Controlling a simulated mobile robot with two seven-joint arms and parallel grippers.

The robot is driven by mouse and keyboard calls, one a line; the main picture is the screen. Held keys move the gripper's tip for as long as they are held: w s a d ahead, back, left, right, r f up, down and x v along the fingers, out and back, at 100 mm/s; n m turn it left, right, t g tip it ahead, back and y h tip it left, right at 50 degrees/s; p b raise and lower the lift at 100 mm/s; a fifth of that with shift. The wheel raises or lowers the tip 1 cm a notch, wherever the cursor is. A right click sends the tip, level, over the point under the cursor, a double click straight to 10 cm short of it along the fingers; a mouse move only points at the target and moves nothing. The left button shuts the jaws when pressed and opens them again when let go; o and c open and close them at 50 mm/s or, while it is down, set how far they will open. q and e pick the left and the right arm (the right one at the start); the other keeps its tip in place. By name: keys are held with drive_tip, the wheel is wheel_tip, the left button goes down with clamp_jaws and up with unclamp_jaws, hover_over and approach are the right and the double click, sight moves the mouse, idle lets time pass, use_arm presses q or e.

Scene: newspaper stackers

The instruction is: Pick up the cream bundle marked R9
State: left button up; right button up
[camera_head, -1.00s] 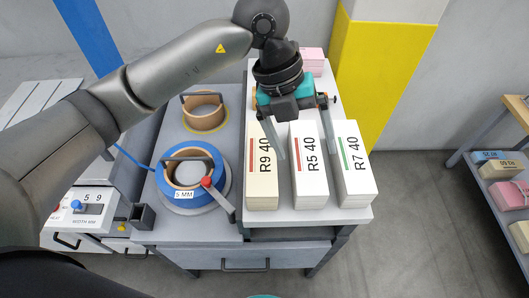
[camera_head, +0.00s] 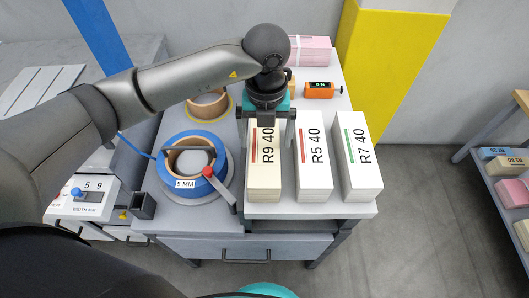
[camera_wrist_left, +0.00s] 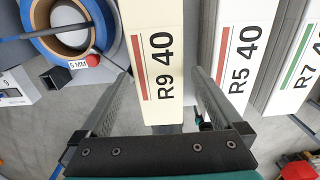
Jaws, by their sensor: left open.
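The cream bundle marked R9 40 (camera_head: 264,172), with a red bar on its top, stands leftmost of three bundles on the table. My left gripper (camera_head: 266,144) is open above its far part, one finger toward each long side. In the left wrist view the R9 bundle (camera_wrist_left: 155,60) lies between the two open fingers (camera_wrist_left: 160,95). I cannot tell whether the fingers reach below its top face. The gripper covers the bundle's far end in the head view. My right gripper is not in view.
White bundles R5 40 (camera_head: 314,165) and R7 40 (camera_head: 358,160) stand close on the right. A blue strap reel (camera_head: 222,150) is on the left. An orange device (camera_head: 321,90) and pink bundle (camera_head: 310,50) lie behind. A shelf (camera_head: 490,190) stands far right.

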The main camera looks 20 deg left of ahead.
sight(265, 144)
use_arm(q)
drive_tip(key=f, duration=0.5)
drive_tip(key=shift+w+a, duration=0.15)
drive_tip(key=shift+a, duration=0.05)
drive_tip(key=shift+c, duration=0.2)
clamp_jaws()
drive_tip(key=shift+w+r, duration=0.1)
idle(0.5)
